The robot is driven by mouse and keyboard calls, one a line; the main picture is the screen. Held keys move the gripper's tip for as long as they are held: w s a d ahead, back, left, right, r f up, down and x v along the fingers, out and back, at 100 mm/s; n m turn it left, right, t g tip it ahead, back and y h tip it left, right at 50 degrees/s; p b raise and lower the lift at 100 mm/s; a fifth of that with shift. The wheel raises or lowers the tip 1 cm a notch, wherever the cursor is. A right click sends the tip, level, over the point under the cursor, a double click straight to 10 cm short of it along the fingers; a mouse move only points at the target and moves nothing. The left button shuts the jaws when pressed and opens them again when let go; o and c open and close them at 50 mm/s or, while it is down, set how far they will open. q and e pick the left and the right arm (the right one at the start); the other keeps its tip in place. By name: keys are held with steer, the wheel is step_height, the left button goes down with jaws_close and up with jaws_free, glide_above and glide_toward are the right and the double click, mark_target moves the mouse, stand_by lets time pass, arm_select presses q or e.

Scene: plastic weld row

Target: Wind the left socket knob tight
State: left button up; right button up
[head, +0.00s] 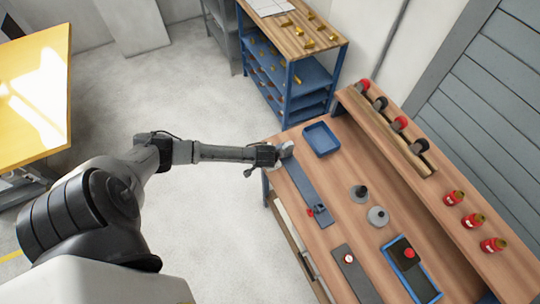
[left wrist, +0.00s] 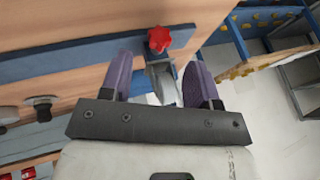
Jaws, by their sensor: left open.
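The red lobed knob (left wrist: 159,38) shows in the left wrist view, just beyond my fingertips, at the end of the long blue-grey rail. A pale grey metal part (left wrist: 164,82) below it lies between my fingers. My left gripper (left wrist: 163,72) is open, one purple-grey finger on each side of that part; I cannot tell if either touches it. In the head view my left gripper (head: 286,150) is at the rail's far left end and hides the knob there. A second socket (head: 319,209) with a red knob sits on the rail (head: 303,182). My right gripper is out of view.
A blue tray (head: 321,139) lies right of my left gripper. Two grey discs with black handles (head: 359,193) (head: 378,216) stand mid-bench. A blue-rimmed tray (head: 429,292) is nearer. A raised shelf (head: 432,196) carries red bottles (head: 473,220). A blue shelf unit (head: 311,72) stands behind.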

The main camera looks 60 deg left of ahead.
arm_select(q)
steer(key=v, duration=0.8)
steer(key=shift+p, duration=0.4)
